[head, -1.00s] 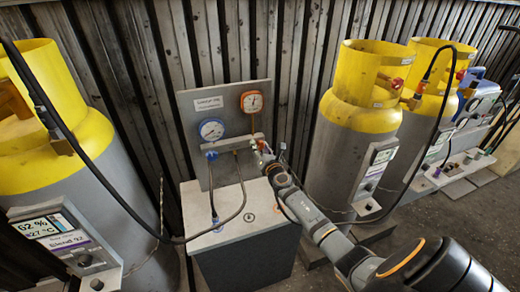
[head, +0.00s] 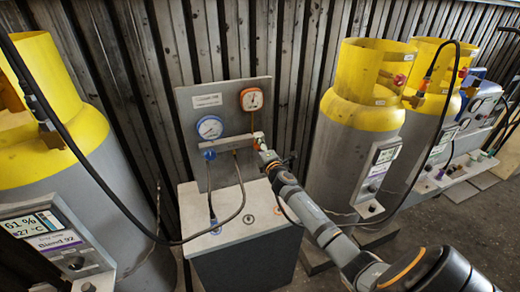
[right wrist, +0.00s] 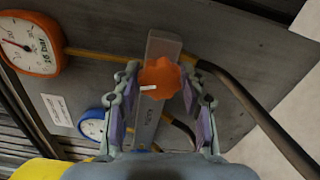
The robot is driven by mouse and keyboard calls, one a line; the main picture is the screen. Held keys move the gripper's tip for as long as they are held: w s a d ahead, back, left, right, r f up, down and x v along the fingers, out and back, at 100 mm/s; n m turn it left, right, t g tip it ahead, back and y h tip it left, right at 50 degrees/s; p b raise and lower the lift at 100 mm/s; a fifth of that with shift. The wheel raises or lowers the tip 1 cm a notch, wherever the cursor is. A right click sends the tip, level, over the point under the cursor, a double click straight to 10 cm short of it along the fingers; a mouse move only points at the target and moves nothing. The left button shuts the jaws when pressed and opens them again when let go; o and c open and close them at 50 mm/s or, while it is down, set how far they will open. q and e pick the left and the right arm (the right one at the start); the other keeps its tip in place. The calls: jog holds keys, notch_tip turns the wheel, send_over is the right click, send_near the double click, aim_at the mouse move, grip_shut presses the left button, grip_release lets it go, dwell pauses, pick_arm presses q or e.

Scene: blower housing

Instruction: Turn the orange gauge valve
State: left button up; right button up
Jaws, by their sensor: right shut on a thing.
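The orange gauge valve (right wrist: 160,79) is a lobed knob with a white mark, on a grey manifold bar (right wrist: 162,46). In the right wrist view it lies between the two fingers of my right gripper (right wrist: 160,90), which is shut on it. In the head view my right gripper (head: 265,150) is at the right end of the manifold and hides most of the knob. Above it on the panel is the orange-rimmed gauge (head: 252,99), and to the left the blue-rimmed gauge (head: 210,127). My left gripper is not in view.
Yellow-topped cylinders (head: 345,150) stand close on the right, and another cylinder (head: 75,140) stands on the left. A corrugated wall is behind.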

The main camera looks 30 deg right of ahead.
jog(key=shift+f+m+b, duration=0.15)
jog(key=shift+m+b, duration=0.8)
jog(key=shift+m, duration=1.25)
jog(key=o, duration=1.2)
jog(key=shift+c, duration=0.2)
jog(key=v, duration=1.2)
